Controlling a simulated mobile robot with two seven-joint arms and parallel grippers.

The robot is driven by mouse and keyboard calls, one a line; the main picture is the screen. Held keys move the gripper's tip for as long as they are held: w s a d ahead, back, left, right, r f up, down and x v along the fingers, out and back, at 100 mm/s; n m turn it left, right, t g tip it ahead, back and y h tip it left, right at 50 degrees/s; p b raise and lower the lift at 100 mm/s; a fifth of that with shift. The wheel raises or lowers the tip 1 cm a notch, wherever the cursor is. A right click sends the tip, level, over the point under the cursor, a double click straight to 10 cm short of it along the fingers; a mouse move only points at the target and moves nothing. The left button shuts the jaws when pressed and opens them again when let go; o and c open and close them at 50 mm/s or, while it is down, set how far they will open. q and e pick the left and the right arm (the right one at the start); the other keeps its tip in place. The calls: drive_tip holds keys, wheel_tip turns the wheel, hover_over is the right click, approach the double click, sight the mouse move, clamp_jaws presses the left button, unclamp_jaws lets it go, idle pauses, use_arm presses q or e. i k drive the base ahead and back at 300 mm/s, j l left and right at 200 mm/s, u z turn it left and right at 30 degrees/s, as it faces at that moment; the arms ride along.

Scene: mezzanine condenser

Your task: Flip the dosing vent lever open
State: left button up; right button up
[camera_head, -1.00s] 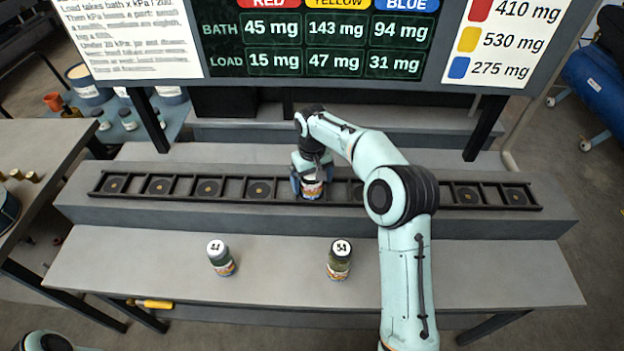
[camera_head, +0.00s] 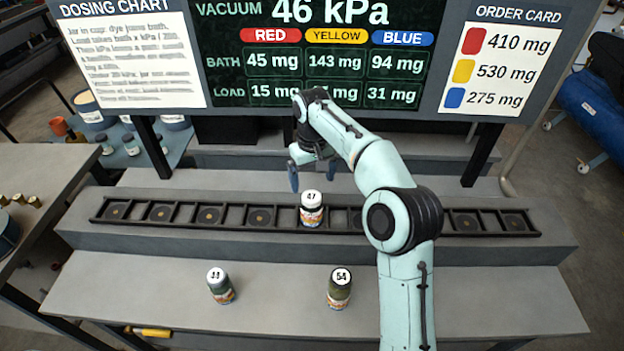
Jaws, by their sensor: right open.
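A yellow handle (camera_head: 152,333) lies level under the front edge of the low bench at the bottom left. It looks like the vent lever, but its mount is mostly hidden. My right gripper (camera_head: 312,172) is open and empty, just above and behind the jar marked 47 (camera_head: 311,210). That jar stands upright in a slot of the dark rack (camera_head: 255,217). My left gripper is out of view.
Two jars, one marked 54 (camera_head: 339,287) and one with a hard-to-read label (camera_head: 221,285), stand on the low bench (camera_head: 450,300). The board (camera_head: 315,50) reads vacuum 46 kPa. A side table (camera_head: 50,170) stands at left.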

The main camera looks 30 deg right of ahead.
sight(129, 330)
drive_tip(key=k+j, duration=0.8)
drive_tip(key=k, duration=0.05)
